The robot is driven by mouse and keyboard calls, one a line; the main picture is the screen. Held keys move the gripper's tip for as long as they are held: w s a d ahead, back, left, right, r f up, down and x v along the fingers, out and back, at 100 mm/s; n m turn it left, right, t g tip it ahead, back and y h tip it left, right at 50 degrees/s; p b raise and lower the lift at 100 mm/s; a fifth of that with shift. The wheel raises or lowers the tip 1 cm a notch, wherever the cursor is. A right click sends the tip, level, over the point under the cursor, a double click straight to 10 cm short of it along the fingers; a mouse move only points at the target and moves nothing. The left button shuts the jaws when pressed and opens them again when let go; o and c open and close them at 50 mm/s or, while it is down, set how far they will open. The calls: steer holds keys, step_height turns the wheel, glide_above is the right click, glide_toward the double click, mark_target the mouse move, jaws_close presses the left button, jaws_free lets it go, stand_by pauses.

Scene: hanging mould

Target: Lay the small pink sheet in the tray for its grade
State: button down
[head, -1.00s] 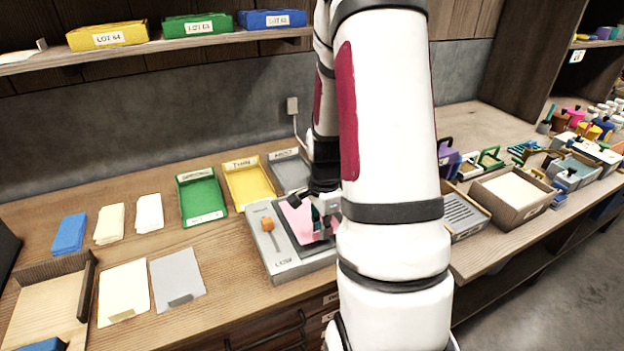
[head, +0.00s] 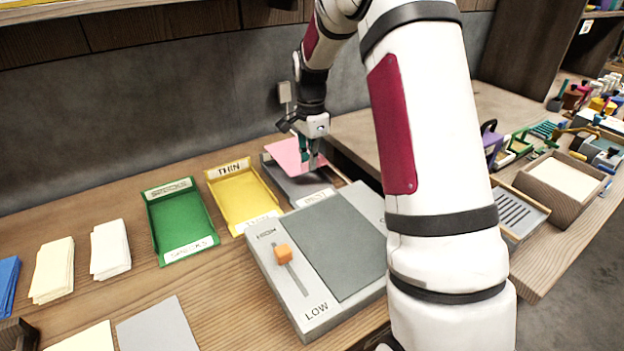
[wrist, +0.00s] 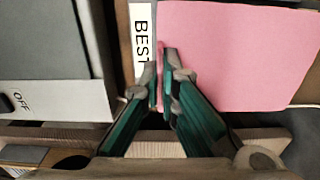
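The small pink sheet (head: 287,154) is at the back, over the grey tray (head: 316,196) whose front label reads BEST. My gripper (head: 309,163) is at the sheet's right side. In the wrist view the fingertips (wrist: 161,62) are close together on the sheet's left edge, and the pink sheet (wrist: 235,55) spreads out flat to the right. The BEST label (wrist: 142,35) shows just left of the fingers. The sheet looks held a little above the tray; the exact gap is hard to tell.
A yellow THIN tray (head: 240,195) and a green tray (head: 180,217) stand left of the grey one. In front is a grey device (head: 335,245) with a bare dark plate and an orange slider knob (head: 283,253) marked HIGH and LOW. Folded cloths (head: 110,250) lie left.

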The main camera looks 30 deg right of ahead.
mark_target(311, 192)
step_height(311, 192, down, 3)
steer(key=shift+d+f, duration=0.1)
steer(key=shift+f, duration=2.2)
steer(key=shift+f, duration=0.2)
steer(key=c, duration=1.8)
jaws_free()
steer(key=shift+r, duration=0.1)
